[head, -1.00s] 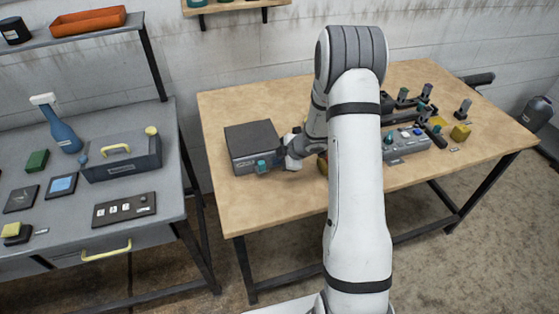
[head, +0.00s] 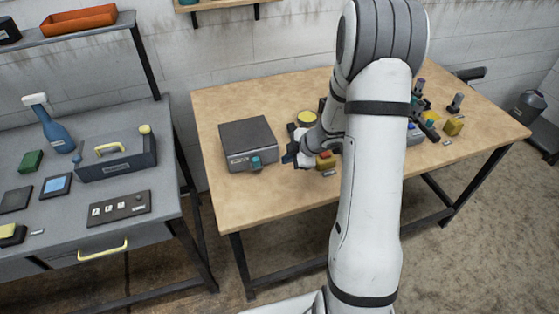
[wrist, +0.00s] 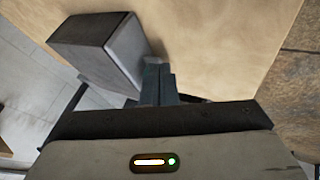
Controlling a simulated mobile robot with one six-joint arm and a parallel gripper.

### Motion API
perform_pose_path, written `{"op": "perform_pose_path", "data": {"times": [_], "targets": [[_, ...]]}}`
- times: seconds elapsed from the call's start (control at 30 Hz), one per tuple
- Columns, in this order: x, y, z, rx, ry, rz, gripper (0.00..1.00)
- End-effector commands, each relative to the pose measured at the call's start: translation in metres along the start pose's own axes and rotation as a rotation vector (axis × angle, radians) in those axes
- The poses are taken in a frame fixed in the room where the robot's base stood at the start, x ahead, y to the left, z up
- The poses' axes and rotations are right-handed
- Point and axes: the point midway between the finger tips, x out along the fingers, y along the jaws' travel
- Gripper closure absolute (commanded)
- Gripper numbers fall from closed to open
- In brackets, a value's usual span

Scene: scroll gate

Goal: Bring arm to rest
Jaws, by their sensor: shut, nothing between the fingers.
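My gripper (head: 290,158) is over the wooden table, just right of the dark grey box (head: 247,133) with a teal knob (head: 256,162) on its front. In the wrist view the fingers (wrist: 158,84) are together with nothing between them, and the grey box (wrist: 110,50) lies beyond them to the left. They look apart from the box. My arm stretches across the middle of the head view and hides part of the table.
The wooden table (head: 285,195) holds a round yellow item (head: 306,118), a yellow block (head: 453,127) and several small devices at right, partly hidden. A grey workbench at left carries a toolbox (head: 118,160), a blue bottle (head: 58,130) and a switch panel (head: 118,208). The table's front left is bare.

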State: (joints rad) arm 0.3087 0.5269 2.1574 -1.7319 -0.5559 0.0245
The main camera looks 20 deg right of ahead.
Motion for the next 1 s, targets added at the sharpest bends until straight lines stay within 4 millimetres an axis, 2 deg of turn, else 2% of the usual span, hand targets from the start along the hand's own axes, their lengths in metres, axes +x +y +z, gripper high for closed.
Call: {"op": "perform_pose_path", "data": {"times": [0.03,0.2,0.43,0.57,0.67,0.8,0.9,1.0], "targets": [[-0.011,0.001,0.0,0.002,-0.001,0.003,1.0],[-0.028,0.0,0.0,0.002,0.0,0.001,1.0],[-0.032,0.0,0.0,0.002,-0.002,0.001,1.0],[-0.042,0.014,-0.003,0.028,-0.05,0.059,1.0],[-0.065,0.037,-0.007,0.095,-0.144,0.171,1.0],[-0.118,0.06,-0.015,0.271,-0.307,0.359,1.0],[-0.157,0.058,-0.022,0.431,-0.401,0.46,1.0],[-0.192,0.04,-0.033,0.61,-0.469,0.523,1.0]]}}
